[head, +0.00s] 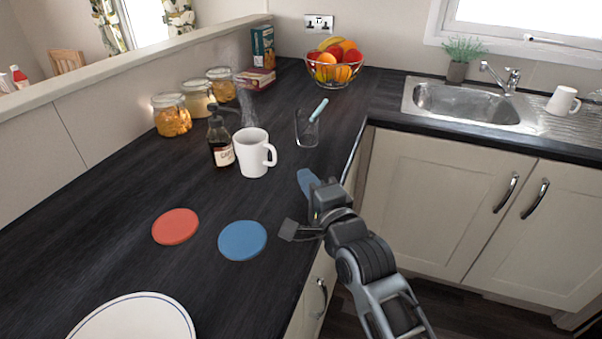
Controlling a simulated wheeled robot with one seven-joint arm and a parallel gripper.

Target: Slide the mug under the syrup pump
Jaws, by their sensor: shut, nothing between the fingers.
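A white mug (251,154) stands upright on the dark worktop with its handle to the right. The brown syrup bottle (220,150) with a dark pump on top stands just left of it. The pump's nozzle points right, towards the mug's rim; I cannot tell whether it is over the opening. My gripper (306,181) is at the worktop's front edge, to the right of and nearer than the mug, apart from it. Its fingers are shut and empty.
Glass jars (172,117) line the wall. Red (175,226) and blue (242,240) discs and a plate (135,320) lie nearer. A fruit bowl (334,66) is behind. Another mug (563,101) is beside the sink.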

